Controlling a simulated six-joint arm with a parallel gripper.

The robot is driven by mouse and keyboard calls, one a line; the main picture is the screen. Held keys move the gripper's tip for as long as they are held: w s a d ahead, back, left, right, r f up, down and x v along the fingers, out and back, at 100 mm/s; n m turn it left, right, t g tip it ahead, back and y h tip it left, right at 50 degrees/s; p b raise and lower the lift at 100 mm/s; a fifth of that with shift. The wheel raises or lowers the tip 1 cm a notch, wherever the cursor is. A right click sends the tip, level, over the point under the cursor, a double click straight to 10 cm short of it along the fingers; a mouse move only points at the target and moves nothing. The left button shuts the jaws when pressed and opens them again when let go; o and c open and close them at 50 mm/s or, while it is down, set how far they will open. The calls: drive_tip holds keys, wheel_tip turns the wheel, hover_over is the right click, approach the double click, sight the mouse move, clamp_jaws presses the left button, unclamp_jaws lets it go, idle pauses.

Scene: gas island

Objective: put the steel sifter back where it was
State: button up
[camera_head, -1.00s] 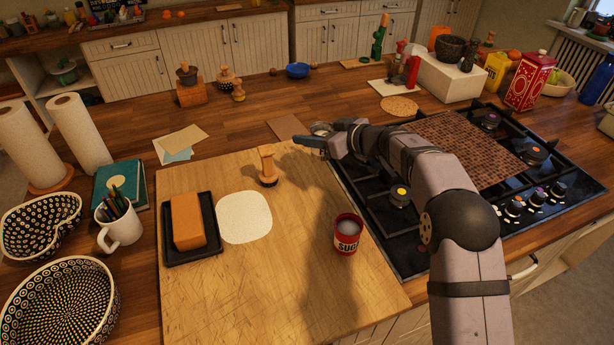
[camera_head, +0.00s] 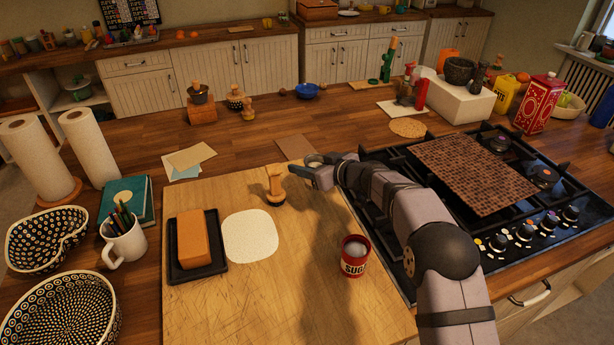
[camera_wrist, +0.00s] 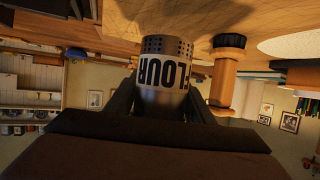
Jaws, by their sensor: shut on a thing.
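The steel sifter (camera_wrist: 165,72) is a silver cylinder with a band of dark lettering, partly hidden, and a perforated end. In the wrist view, which is upside down, it stands between my two fingers, its perforated end toward the wooden board (camera_wrist: 275,42). My gripper (camera_head: 305,174) is shut on it, over the back right part of the board. In the head view, only the sifter's pale round rim (camera_head: 314,160) shows behind my gripper. I cannot tell whether it touches the board.
A wooden-handled tool with a dark round base (camera_head: 275,186) stands close left of my gripper. A white mat (camera_head: 250,236), an orange block on a black tray (camera_head: 218,265) and a red sugar tin (camera_head: 354,257) are on the board. The gas hob (camera_head: 398,252) lies right.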

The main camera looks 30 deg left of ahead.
drive_tip(key=shift+f, duration=1.85)
drive_tip(key=shift+f, duration=0.15)
drive_tip(key=o, duration=1)
drive_tip(key=shift+r, duration=0.2)
drive_tip(key=shift+b+v, duration=1.35)
drive_tip(key=shift+v, duration=4.65)
